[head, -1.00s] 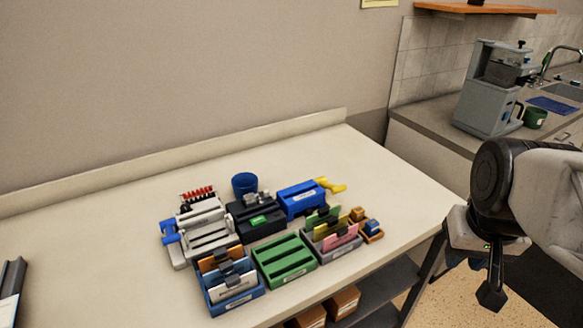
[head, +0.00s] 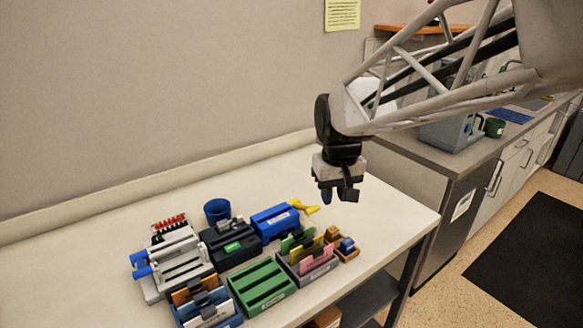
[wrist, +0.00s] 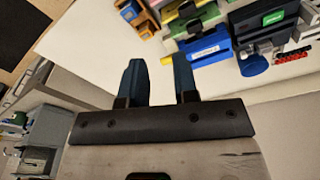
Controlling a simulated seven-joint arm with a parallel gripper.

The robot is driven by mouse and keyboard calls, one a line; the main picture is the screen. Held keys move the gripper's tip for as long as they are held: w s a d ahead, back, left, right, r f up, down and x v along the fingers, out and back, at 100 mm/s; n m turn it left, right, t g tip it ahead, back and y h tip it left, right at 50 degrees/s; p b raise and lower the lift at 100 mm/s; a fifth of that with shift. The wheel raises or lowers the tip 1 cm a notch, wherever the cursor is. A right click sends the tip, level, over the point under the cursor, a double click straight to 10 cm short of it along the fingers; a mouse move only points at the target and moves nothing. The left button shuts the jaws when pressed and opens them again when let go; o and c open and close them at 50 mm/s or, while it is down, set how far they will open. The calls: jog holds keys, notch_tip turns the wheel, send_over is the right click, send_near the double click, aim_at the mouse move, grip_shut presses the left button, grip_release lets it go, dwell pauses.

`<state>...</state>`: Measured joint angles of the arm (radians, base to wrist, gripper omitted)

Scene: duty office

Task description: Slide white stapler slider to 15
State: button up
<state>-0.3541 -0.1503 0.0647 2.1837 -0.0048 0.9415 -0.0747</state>
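A white desk machine (head: 178,264) with blue handles on its left stands at the left of the group on the table in the head view. It appears to be the white stapler. Its slider and any numbers are too small to make out. In the wrist view only a small part of it may show at the right edge. My gripper (head: 338,194) hangs in the air above the table's back right, to the right of the machine and well apart from it. In the wrist view my gripper (wrist: 158,78) has its two blue fingers apart with nothing between them.
Beside the white machine are a black punch (head: 229,246), a blue device (head: 276,222), a blue cup (head: 217,211), a green tray (head: 262,288) and card holders. A red-topped row (head: 169,223) stands behind it. The table's right part is clear. A counter stands at the right.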

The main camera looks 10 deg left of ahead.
jog(key=w+a+f+n, duration=0.1)
jog(key=w+a+f, duration=0.15)
jog(key=a, duration=0.45)
jog(key=w+a+f+n, duration=0.1)
jog(key=w+a+f, duration=0.1)
jog(key=w+a, duration=0.35)
jog(key=n+g, duration=0.1)
jog(key=n, duration=0.1)
send_over(239, 216)
notch_tip(239, 216, down, 5)
jog(key=shift+r, duration=0.1)
jog(key=shift+f, duration=3.95)
grip_shut()
